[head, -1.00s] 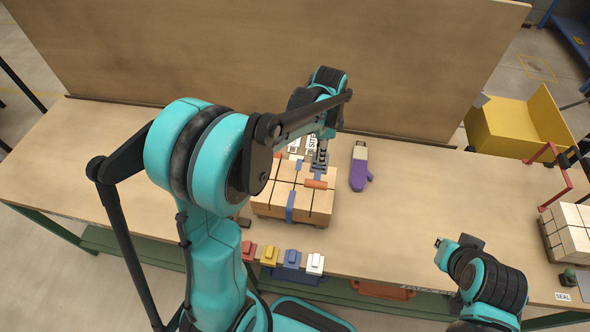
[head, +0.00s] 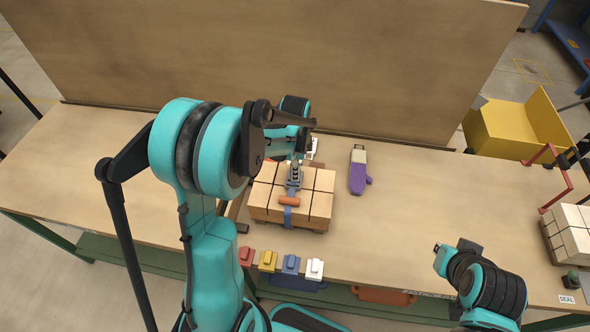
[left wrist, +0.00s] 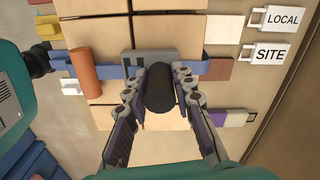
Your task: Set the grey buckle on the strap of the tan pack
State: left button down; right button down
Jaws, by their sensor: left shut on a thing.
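The tan pack (head: 265,200) is a block of several bricks on the table, with a blue strap (left wrist: 220,68) across its top. My left gripper (head: 294,183) is over the top of the pack. In the left wrist view its fingers (left wrist: 157,85) are shut on the dark round grip of the grey buckle (left wrist: 140,60). The buckle's grey plate lies over the line of the strap; I cannot tell whether it touches. An orange cylinder (left wrist: 85,72) is beside it. My right gripper (head: 440,248) is at lower right, away from the pack; its jaws are unclear.
Red (head: 246,257), yellow (head: 268,261), blue (head: 291,264) and white (head: 315,268) pieces line the front edge. A purple and grey item (head: 359,172) lies right of the pack. A pale brick pack (head: 572,230) and a yellow bin (head: 520,125) are farther right.

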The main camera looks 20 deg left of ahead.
pick_arm(q)
jog(key=shift+f, duration=0.15)
jog(key=c, duration=1.3)
grip_release()
